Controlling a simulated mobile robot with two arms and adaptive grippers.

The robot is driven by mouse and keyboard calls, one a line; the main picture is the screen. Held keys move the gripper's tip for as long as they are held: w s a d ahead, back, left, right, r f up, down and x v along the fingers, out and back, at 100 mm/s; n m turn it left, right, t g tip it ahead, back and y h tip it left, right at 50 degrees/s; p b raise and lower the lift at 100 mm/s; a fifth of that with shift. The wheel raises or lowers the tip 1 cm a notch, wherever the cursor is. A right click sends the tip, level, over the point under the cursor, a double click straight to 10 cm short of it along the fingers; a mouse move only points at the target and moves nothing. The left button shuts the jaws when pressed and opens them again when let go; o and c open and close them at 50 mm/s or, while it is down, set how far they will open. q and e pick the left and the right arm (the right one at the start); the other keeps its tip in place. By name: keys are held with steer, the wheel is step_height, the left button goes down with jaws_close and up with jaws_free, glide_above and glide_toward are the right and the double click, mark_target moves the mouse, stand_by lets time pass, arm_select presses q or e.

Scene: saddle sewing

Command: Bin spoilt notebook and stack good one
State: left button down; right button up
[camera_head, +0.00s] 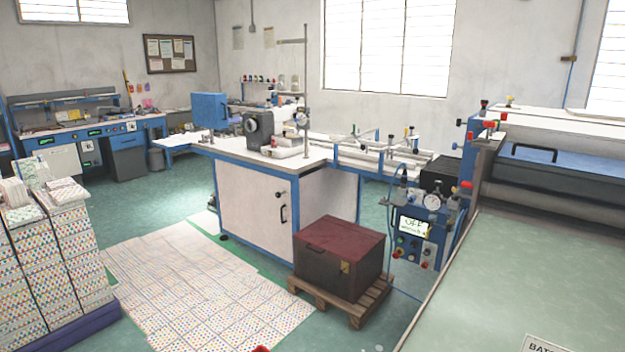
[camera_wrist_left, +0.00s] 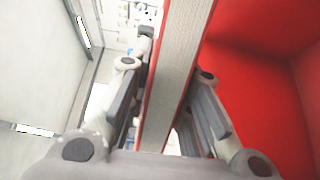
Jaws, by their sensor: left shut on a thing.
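My left gripper (camera_wrist_left: 172,72) shows in the left wrist view, with its two fingers closed on either side of a notebook (camera_wrist_left: 178,60). The notebook is seen edge-on, with a pale grey page edge between red covers. Its far end runs out of the top of the picture. A large plain red surface (camera_wrist_left: 255,95) with a corner fills the right side; I cannot tell whether it is a bin wall. My right gripper is in neither view. In the head view neither gripper shows clearly.
Tall stacks of dotted booklets (camera_head: 60,265) stand on a blue base at left. Dotted sheets (camera_head: 190,290) cover the floor. A dark box with a red lid (camera_head: 340,262) sits on a wooden pallet (camera_head: 338,303), before the sewing machine table (camera_head: 255,195). A pale green surface (camera_head: 530,285) lies at right.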

arm_select(q)
steer(key=c, duration=1.2)
jaws_free()
steer(key=shift+r, duration=0.1)
steer(key=shift+c, duration=0.2)
steer(key=shift+s, duration=0.15)
steer(key=shift+s+a, duration=0.2)
steer(key=shift+s, duration=0.9)
steer(key=shift+s+a, duration=0.15)
steer(key=shift+s, duration=1.25)
steer(key=shift+s+a, duration=0.1)
steer(key=shift+s, duration=1.3)
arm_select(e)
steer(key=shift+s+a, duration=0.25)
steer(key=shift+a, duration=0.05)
